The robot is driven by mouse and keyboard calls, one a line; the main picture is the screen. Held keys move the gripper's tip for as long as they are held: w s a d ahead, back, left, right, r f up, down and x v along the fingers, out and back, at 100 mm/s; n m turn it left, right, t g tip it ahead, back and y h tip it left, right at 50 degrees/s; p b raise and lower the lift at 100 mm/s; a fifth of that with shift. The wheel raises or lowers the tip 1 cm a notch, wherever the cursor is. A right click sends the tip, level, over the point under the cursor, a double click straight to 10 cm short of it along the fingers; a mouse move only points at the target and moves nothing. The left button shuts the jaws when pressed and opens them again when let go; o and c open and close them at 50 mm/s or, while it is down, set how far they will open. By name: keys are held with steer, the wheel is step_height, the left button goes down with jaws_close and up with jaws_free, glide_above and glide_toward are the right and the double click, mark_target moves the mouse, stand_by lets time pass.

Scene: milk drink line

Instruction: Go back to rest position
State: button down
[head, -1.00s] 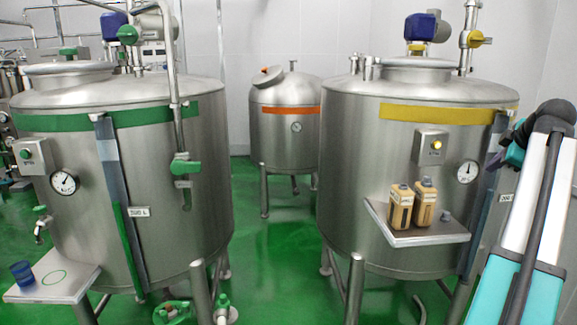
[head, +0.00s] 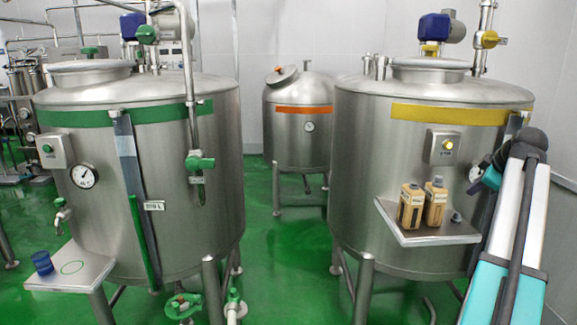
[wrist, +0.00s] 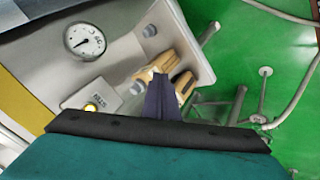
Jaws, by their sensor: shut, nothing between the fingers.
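My gripper (wrist: 162,98) shows in the wrist view as dark fingers closed together, with nothing between them. It points toward the shelf at the yellow-banded tank, and its tips overlap the bottles in the picture; I cannot tell the distance. In the head view my arm rises at the right, in front of the yellow-banded tank (head: 400,170).
A green-banded tank (head: 190,150) stands at left; its shelf (head: 97,268) bears a blue cup (head: 42,263) beside a green ring mark. A smaller orange-banded tank (head: 297,130) stands behind. Green floor (head: 290,270) is open between the two large tanks. Valves sit low near the floor.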

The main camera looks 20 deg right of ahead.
steer(key=w+a+f+m+g+y, duration=0.1)
steer(key=w+a+f, duration=0.6)
steer(key=a+f, duration=0.35)
steer(key=w+a+f+m+g+y, duration=0.1)
steer(key=w+a+f+y, duration=0.1)
steer(key=w+a+f, duration=0.65)
steer(key=s+a+f+m+g+y, duration=0.1)
steer(key=s+a+f+m+g, duration=0.15)
steer(key=a+f, duration=2.4)
steer(key=s+a+f+g, duration=0.1)
steer(key=s+a+f, duration=0.4)
steer(key=a, duration=0.4)
steer(key=s+a+f+g, duration=0.2)
steer(key=s+a+f, duration=0.35)
steer(key=a, duration=0.35)
steer(key=s+f+g, duration=0.2)
steer(key=s+f, duration=0.7)
steer(key=s, duration=0.4)
steer(key=s+f+g, duration=0.3)
steer(key=s+f, duration=0.6)
steer(key=s, duration=0.4)
steer(key=shift+s+m+g+h, duration=0.15)
steer(key=shift+m+g+h, duration=0.2)
steer(key=shift+m, duration=0.1)
